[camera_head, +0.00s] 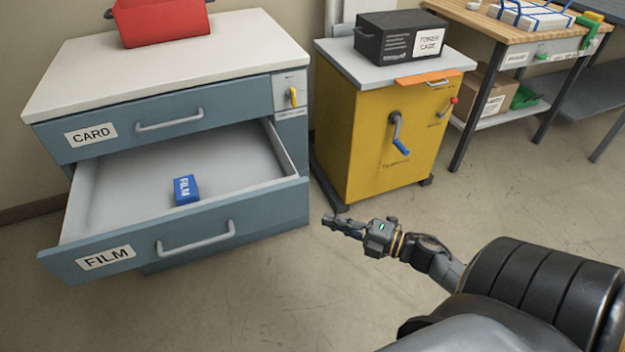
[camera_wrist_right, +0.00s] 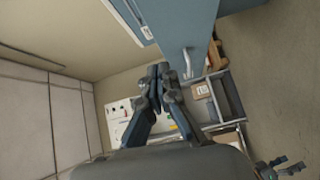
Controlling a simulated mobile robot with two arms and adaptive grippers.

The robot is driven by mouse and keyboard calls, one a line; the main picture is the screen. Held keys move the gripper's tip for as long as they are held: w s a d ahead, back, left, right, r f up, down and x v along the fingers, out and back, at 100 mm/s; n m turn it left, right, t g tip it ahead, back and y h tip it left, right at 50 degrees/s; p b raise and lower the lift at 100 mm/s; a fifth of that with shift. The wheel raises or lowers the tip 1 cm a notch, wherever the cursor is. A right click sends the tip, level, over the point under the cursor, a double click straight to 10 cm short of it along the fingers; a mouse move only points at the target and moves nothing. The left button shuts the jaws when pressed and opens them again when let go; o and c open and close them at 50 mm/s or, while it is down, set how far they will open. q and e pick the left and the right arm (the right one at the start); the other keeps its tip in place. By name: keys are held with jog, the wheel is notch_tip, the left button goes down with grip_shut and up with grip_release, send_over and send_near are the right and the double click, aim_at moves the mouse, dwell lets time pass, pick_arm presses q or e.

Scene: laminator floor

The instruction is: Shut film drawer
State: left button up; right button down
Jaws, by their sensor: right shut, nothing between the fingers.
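The film drawer (camera_head: 205,246) is the lower blue drawer of the cabinet at the left and stands pulled well out. Its front carries a FILM label and a grey bar handle (camera_head: 196,240). A small blue box marked FILM (camera_head: 186,189) lies inside on the grey drawer floor. My right gripper (camera_head: 334,222) is shut and empty, to the right of the drawer front and apart from it. Its closed fingers (camera_wrist_right: 158,73) also show in the right wrist view. My left gripper does not show clearly in either view.
The card drawer (camera_head: 220,105) above is shut. A red container (camera_head: 160,18) stands on the cabinet top. A yellow cabinet (camera_head: 365,145) with a blue-handled crank stands to the right, with a black box (camera_head: 385,42) on it. A workbench (camera_head: 490,30) is farther right. Bare floor lies in front.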

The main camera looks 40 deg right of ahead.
jog(key=n, duration=0.1)
send_near(274, 191)
jog(key=shift+y, duration=0.4)
jog(key=x, duration=0.5)
jog(key=shift+s+a+f, duration=0.1)
jog(key=shift+a, duration=0.15)
jog(key=shift+w+d, duration=0.15)
jog(key=shift+w, duration=0.35)
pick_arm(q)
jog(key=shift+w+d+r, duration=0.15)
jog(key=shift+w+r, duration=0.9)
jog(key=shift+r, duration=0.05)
pick_arm(e)
jog(key=shift+w, duration=0.1)
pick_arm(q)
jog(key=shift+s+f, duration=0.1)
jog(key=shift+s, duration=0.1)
